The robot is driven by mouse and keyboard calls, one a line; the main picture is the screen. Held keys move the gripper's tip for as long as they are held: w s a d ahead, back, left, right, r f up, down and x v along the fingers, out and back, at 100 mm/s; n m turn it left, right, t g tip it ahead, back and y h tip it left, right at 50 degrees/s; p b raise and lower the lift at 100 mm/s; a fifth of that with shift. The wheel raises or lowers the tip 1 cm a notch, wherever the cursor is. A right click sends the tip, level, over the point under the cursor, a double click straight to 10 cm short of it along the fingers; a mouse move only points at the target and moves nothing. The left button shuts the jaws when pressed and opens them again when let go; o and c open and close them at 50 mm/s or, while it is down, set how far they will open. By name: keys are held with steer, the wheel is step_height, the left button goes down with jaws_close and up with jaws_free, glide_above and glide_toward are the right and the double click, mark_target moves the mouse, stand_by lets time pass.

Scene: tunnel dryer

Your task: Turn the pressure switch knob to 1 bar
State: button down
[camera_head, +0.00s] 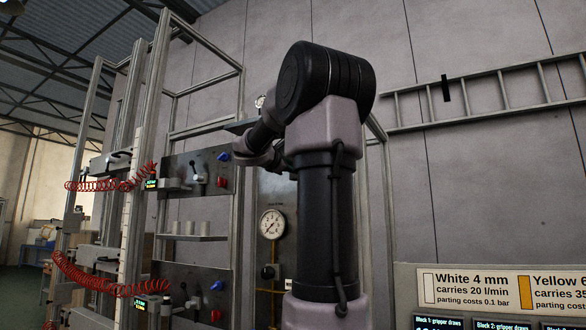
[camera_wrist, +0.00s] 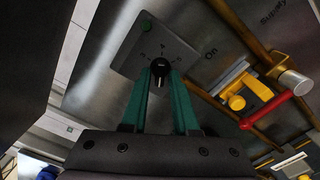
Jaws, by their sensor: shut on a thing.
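The black switch knob (camera_wrist: 160,70) sits on a grey square plate (camera_wrist: 190,62) with small printed marks around it, in the wrist view. A white line shows on the knob; the marks are too small to read surely. My gripper (camera_wrist: 160,76) has two teal fingers, one on each side of the knob, shut on it. In the head view my own arm stands in front, and the knob and gripper are hidden.
A yellow valve (camera_wrist: 236,102) with a red handle (camera_wrist: 278,109) and a brass pipe are right of the plate. In the head view, a round gauge (camera_head: 272,223) is on the dark panel. Red coiled hoses (camera_head: 110,185) hang at left. A sign board (camera_head: 500,288) is at lower right.

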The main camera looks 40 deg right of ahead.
steer(key=shift+f, duration=0.1)
steer(key=c, duration=0.9)
jaws_free()
steer(key=shift+a, duration=0.15)
steer(key=v, duration=1)
steer(key=shift+s+a, duration=0.1)
steer(key=shift+a, duration=0.2)
steer(key=s+a+f+m+y, duration=0.3)
steer(key=a+f+y, duration=0.1)
steer(key=f, duration=0.5)
steer(key=s+a+f+m+y, duration=0.3)
steer(key=s+a+f+y, duration=0.15)
steer(key=f, duration=0.35)
steer(key=s+a+f+m+y, duration=0.3)
steer(key=a+f+y, duration=0.15)
steer(key=f, duration=0.45)
steer(key=s+a+f+m+y, duration=0.1)
steer(key=a+f+m+y, duration=0.1)
steer(key=a, duration=0.1)
steer(key=s+a+f+m+y, duration=0.1)
steer(key=a+f+m+y, duration=0.1)
steer(key=a, duration=0.2)
steer(key=s+a+f+m+y, duration=0.1)
steer(key=s+a+f, duration=0.1)
steer(key=a, duration=0.1)
steer(key=shift+s+a+m+y, duration=0.1)
steer(key=shift+a+m+y, duration=0.3)
